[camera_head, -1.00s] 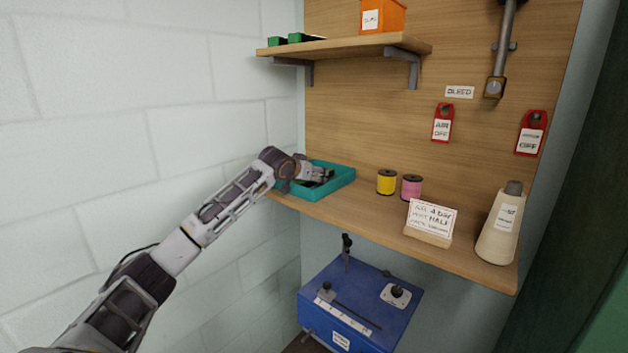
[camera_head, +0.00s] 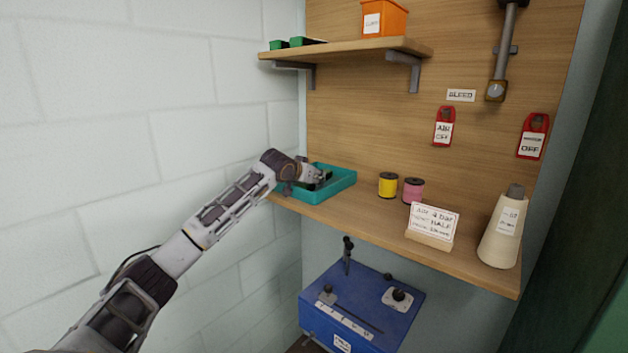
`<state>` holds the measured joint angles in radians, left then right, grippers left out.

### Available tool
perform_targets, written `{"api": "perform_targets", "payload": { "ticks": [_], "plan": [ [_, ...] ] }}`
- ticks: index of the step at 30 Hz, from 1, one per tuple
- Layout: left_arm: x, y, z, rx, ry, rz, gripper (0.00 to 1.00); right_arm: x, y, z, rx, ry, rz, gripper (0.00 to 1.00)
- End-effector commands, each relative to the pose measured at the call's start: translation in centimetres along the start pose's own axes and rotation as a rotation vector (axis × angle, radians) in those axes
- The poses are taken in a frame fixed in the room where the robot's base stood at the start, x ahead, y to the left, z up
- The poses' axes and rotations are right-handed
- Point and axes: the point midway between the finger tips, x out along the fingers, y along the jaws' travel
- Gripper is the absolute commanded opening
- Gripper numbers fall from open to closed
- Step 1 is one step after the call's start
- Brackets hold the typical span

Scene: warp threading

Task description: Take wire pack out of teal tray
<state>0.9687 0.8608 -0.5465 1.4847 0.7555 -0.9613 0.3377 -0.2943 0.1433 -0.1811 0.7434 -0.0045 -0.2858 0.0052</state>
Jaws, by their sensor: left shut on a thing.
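The teal tray (camera_head: 338,187) sits at the left end of the lower wooden shelf. My left gripper (camera_head: 322,179) reaches into it from the left, its fingers inside the tray walls. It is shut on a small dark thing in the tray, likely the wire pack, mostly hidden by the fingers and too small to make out. I cannot tell whether it touches the tray floor. My right gripper is not in view.
On the lower shelf stand a yellow spool (camera_head: 388,184), a pink spool (camera_head: 413,190), a lettered card (camera_head: 432,222) and a cream thread cone (camera_head: 502,232). An upper shelf (camera_head: 350,47) with an orange bin (camera_head: 384,20) overhangs. A blue box (camera_head: 360,308) is below.

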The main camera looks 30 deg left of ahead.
Motion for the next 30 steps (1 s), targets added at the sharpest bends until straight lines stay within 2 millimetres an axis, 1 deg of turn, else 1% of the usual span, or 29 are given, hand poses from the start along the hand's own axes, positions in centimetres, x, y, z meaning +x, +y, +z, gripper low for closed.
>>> {"api": "perform_targets", "payload": {
  "ticks": [8, 15, 21, 24, 30],
  "plan": [
    [-1.0, 0.0, -2.2, -0.002, 0.006, 0.001, 0.01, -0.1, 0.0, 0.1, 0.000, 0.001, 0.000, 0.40],
    [-2.5, 0.0, -5.3, -0.003, 0.006, 0.001, 0.01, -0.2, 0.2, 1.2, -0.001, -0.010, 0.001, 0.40],
    [-3.6, 0.1, -7.6, -0.002, 0.005, 0.001, 0.01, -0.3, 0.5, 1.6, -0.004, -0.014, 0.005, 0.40],
    [-4.0, 0.0, -8.4, -0.002, 0.005, 0.000, 0.01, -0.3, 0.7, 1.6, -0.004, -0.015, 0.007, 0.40],
    [-4.3, 0.0, -9.0, 0.000, 0.003, 0.000, 0.01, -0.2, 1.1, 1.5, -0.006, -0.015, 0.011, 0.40]
  ]
}}
